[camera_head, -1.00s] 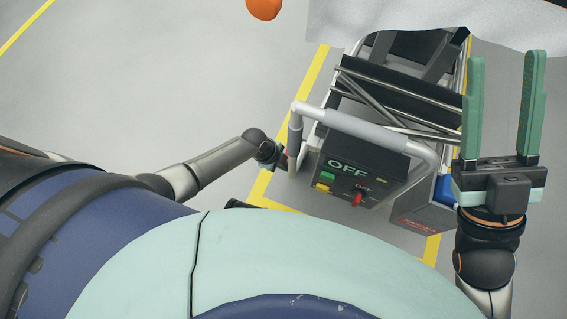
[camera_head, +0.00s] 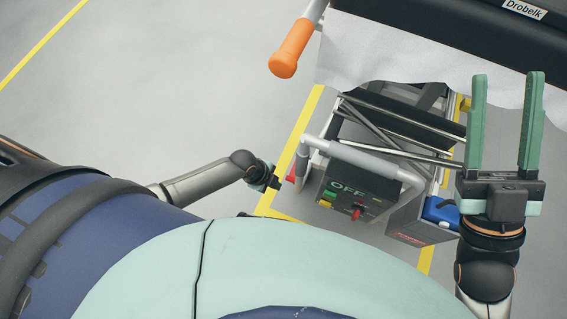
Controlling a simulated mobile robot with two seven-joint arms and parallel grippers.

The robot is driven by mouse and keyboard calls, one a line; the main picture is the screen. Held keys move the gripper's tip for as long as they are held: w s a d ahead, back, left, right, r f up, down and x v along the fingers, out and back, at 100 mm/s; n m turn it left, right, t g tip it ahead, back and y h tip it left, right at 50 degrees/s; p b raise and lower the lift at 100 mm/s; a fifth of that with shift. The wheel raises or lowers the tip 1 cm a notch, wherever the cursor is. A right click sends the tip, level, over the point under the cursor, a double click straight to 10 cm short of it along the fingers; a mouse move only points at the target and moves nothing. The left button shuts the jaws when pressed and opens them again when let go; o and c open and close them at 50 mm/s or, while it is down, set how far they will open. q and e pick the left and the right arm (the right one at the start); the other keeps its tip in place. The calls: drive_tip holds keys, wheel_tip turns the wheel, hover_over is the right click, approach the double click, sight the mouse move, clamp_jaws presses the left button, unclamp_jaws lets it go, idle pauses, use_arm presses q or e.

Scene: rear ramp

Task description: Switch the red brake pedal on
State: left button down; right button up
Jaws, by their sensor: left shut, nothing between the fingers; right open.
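A small red part (camera_head: 291,175), which looks like the red brake pedal, shows at the left side of the grey box under the trolley's handle. Its on or off position cannot be told from here. My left gripper (camera_head: 277,183) is just left of it, small and dark in the view, shut and with nothing seen in it. A narrow gap seems to lie between them; contact cannot be ruled out. My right gripper (camera_head: 507,77) is open and empty at the right, its two green fingers pointing up, to the right of the trolley frame.
The dark control box (camera_head: 340,201) reads OFF and has green and yellow buttons and a red switch (camera_head: 357,212). A pale handle bar (camera_head: 365,157) arches over it. An orange grip (camera_head: 291,50) sticks out from the covered bed above. Open grey floor lies left.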

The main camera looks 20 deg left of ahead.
drive_tip(key=w+f+m+g+h, duration=0.1)
drive_tip(key=w+f+m+h, duration=0.2)
drive_tip(key=f, duration=0.3)
drive_tip(key=shift+w+d+h+p, duration=0.3)
drive_tip(key=shift+h+p, duration=0.1)
drive_tip(key=shift+h, duration=0.2)
